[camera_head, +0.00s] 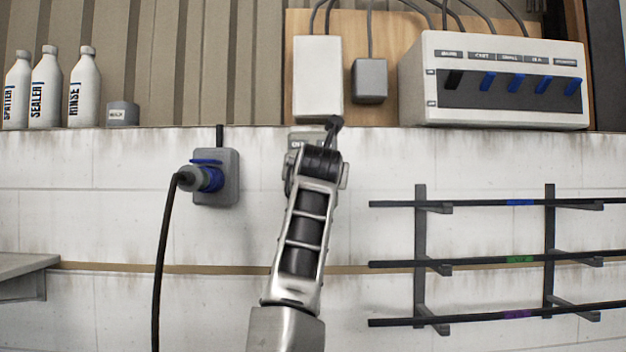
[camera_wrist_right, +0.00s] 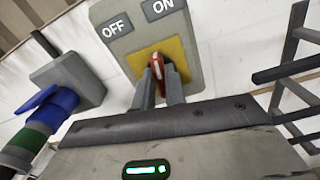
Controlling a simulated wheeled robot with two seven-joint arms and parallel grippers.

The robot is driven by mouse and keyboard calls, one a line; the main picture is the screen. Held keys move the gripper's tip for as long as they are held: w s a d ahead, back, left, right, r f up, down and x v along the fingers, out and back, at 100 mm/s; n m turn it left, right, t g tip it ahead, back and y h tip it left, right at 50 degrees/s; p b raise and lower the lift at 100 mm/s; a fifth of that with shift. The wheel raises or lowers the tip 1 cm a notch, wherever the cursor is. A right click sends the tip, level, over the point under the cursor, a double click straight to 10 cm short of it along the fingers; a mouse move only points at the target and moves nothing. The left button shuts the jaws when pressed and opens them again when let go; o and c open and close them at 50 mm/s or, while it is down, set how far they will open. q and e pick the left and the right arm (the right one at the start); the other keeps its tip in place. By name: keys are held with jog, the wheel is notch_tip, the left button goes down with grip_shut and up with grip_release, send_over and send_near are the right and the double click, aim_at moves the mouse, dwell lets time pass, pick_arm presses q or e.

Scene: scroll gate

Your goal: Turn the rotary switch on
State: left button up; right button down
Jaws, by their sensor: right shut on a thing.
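The rotary switch is a grey-green plate (camera_wrist_right: 196,55) with OFF and ON labels, a yellow square and a red knob (camera_wrist_right: 157,66) with a pale line. In the right wrist view the knob's line points up, closer to ON than to OFF. My right gripper (camera_wrist_right: 158,78) is shut on the red knob, one finger on each side. In the head view only the top of the switch plate (camera_head: 302,137) shows; my right arm hides the knob and fingertips. My left gripper is in neither view.
A blue plug in a grey socket (camera_head: 228,176) with a hanging cable is left of the switch. A wall rack (camera_head: 420,240) with bars is to the right. A white box (camera_head: 318,78) and a breaker panel (camera_head: 420,70) are above; bottles (camera_head: 85,90) stand on the ledge.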

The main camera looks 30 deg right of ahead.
pick_arm(q)
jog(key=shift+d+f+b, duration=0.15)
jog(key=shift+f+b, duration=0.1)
jog(key=shift+b, duration=0.45)
pick_arm(e)
jog(key=m, duration=0.6)
jog(key=shift+d, duration=0.1)
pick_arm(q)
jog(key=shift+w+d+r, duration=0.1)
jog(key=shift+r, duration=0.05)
pick_arm(e)
jog(key=shift+m, duration=0.3)
jog(key=c, duration=1.5)
grip_release()
jog(key=shift+s, duration=0.1)
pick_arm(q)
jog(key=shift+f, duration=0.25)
pick_arm(e)
jog(key=shift+o, duration=0.2)
jog(key=shift+f, duration=0.1)
